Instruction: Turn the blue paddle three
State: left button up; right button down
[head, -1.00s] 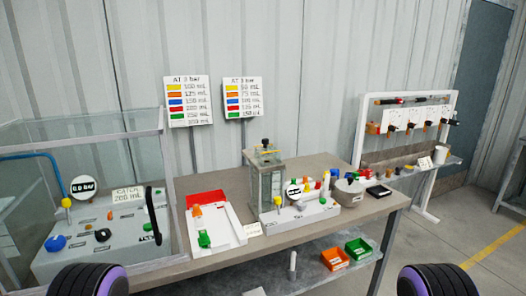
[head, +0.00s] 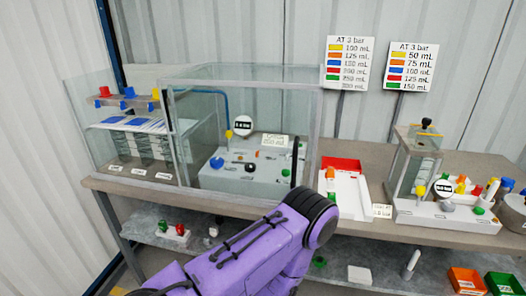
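A blue round knob (head: 217,162) sits at the left of the grey panel (head: 238,183) inside the clear-walled case. It is the blue control I see there; I cannot make out a paddle shape or its turn position. A round white gauge (head: 242,126) stands behind it by a blue tube (head: 222,97); I cannot read it surely. Blue pieces (head: 128,94) also sit on the rack at the left. A purple arm of mine with a black joint crosses the lower middle, in front of the bench and apart from the knob. Neither gripper shows.
Clear walls (head: 176,140) surround the panel on the bench. A red-and-white tray (head: 343,190) and a second pump unit (head: 445,212) stand to the right. Orange (head: 467,281) and green (head: 502,285) bins sit low at right. A shelf (head: 170,222) runs below.

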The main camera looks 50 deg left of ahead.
aim_at(150, 106)
jog(key=z, duration=0.05)
jog(key=k, duration=0.1)
jog(key=u, duration=1.8)
